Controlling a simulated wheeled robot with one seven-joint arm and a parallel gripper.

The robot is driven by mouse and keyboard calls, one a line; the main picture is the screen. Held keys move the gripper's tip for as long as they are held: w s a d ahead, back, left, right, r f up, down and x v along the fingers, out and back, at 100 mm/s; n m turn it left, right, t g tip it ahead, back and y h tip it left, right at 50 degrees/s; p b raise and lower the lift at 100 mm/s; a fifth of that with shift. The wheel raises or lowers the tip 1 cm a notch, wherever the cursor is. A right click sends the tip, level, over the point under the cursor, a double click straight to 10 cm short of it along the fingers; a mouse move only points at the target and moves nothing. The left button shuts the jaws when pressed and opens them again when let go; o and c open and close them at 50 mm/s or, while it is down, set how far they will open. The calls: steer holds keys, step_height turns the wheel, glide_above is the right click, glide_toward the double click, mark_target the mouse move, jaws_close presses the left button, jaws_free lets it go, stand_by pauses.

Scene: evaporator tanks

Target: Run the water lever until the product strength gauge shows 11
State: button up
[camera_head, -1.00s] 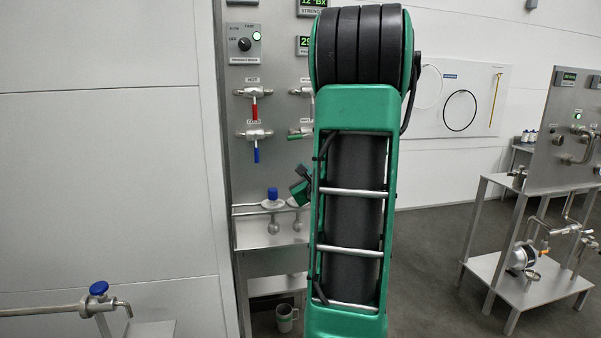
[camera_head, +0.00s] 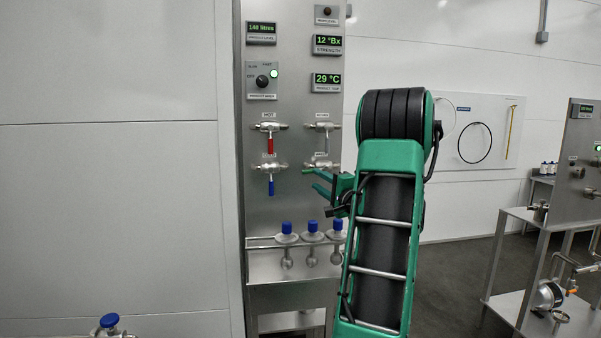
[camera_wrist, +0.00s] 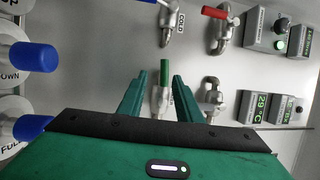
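The product strength gauge (camera_head: 328,45) reads 12 °Bx on the steel panel. A green-handled lever (camera_wrist: 165,72) shows in the wrist view, on the lower right valve (camera_head: 322,163) of the panel; I take it for the water lever, but its label is too small to read. My gripper (camera_head: 314,180) is in front of this valve with its fingers spread. In the wrist view, the fingers of my gripper (camera_wrist: 159,82) stand on either side of the green handle, with gaps visible. The handle is hard to make out in the head view.
A red-handled lever (camera_head: 270,145) and a blue-handled lever (camera_head: 271,185) are left of my gripper. Several blue-topped knobs (camera_head: 287,228) stand on a ledge below. Other displays read 140 litres (camera_head: 261,28) and 29 °C (camera_head: 327,79). A second steel stand (camera_head: 575,170) is at right.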

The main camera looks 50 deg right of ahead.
steer(key=shift+w+d+r+n+t+y, duration=0.1)
steer(key=shift+d+r+n+t+y, duration=0.1)
steer(key=shift+n, duration=0.35)
steer(key=shift+w+d+r+n+t+y, duration=0.1)
steer(key=shift+r+n+y, duration=0.1)
steer(key=shift+n, duration=0.35)
steer(key=x, duration=1)
steer(key=shift+w+d, duration=0.1)
steer(key=shift+w, duration=0.05)
jaws_close()
